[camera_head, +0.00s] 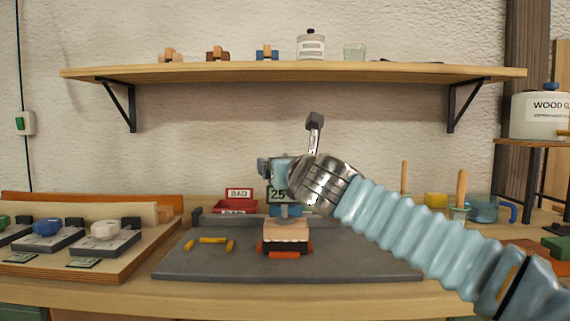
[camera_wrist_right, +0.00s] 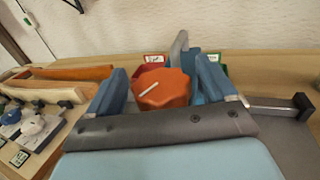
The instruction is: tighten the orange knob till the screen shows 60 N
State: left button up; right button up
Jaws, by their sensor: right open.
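The orange knob (camera_wrist_right: 162,90) shows in the right wrist view with a white line across its top. My right gripper (camera_wrist_right: 162,82) is open, with one blue finger on each side of the knob; I cannot tell whether they touch it. In the head view my right gripper (camera_head: 276,168) is over the press, and the knob is hidden there. The screen (camera_head: 277,194) is partly covered by my gripper; the digits 25 can be read. Below it a pale wooden block (camera_head: 287,230) sits in the press. My left gripper is not in view.
A grey board (camera_head: 350,265) lies under the press, with several yellow pieces (camera_head: 211,240) on it. A red tray marked BAD (camera_head: 236,207) stands behind. At the left is a wooden tray (camera_head: 130,262) with dial devices. A shelf (camera_head: 290,71) hangs above.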

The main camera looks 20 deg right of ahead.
jog(key=shift+c, duration=0.2)
jog(key=c, duration=0.9)
jog(key=shift+f, duration=0.1)
jog(key=shift+m+h+b, duration=0.55)
jog(key=shift+m+h, duration=0.05)
jog(key=shift+h, duration=0.4)
jog(key=shift+a+m+h, duration=0.1)
jog(key=shift+m+h, duration=0.5)
jog(key=shift+h, duration=0.3)
jog(key=shift+m+g+h, duration=0.4)
jog(key=shift+m+h, duration=0.3)
jog(key=shift+h, duration=0.4)
jog(key=shift+m+g+h, duration=0.7)
jog(key=shift+m+h, duration=0.4)
jog(key=shift+h, duration=0.5)
